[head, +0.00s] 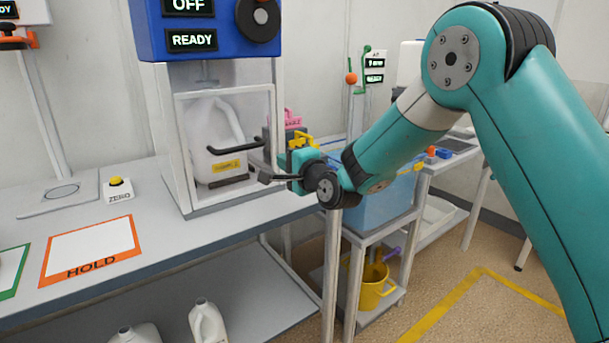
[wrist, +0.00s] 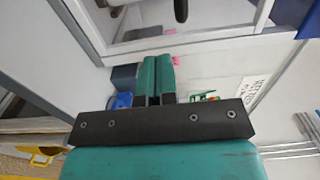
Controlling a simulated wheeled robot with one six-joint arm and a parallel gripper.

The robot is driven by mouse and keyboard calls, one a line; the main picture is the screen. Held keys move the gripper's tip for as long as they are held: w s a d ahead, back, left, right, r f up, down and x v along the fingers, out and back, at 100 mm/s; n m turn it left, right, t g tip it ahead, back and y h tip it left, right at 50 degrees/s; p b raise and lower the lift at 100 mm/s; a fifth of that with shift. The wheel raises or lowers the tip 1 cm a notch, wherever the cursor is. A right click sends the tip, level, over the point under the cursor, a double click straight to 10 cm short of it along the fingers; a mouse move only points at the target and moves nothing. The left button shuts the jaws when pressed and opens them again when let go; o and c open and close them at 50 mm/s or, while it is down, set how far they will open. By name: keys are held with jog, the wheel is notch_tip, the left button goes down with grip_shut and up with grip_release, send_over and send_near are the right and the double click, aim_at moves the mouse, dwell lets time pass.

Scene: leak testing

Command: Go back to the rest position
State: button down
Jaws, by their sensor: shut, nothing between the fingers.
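My gripper (head: 268,178) is at the end of my teal arm, in front of the right side of the leak tester's clear door (head: 240,105). In the wrist view its two teal fingers (wrist: 157,76) lie close together with nothing between them. The door is shut, with a black handle (head: 237,146) across its front. A white jug (head: 212,140) with a yellow label stands inside the chamber. The blue head of the tester (head: 207,40) shows OFF and READY. I cannot tell whether the fingertips touch the door frame.
An orange HOLD mat (head: 90,245) lies empty on the bench. A ZERO button (head: 116,188) stands left of the tester. A blue tank (head: 380,205) stands on a cart to the right, with a yellow bucket (head: 372,290) below. Jugs (head: 207,322) sit on the lower shelf.

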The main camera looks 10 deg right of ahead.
jog(key=s+d+r+n+g+h+p, duration=0.1)
jog(key=s+n+g, duration=0.4)
jog(key=s, duration=0.9)
jog(key=s+d+r+n+g+h+p, duration=0.1)
jog(key=s+r+n+g+p, duration=0.3)
jog(key=s, duration=1)
jog(key=s+d+r+n+g+h+p, duration=0.1)
jog(key=s+d+r+n+g+p, duration=0.1)
jog(key=s+n+g, duration=0.5)
jog(key=s+n+p, duration=0.1)
jog(key=s+n, duration=0.3)
jog(key=s, duration=0.3)
jog(key=shift+s+d+r, duration=0.25)
jog(key=shift+d+r, duration=0.1)
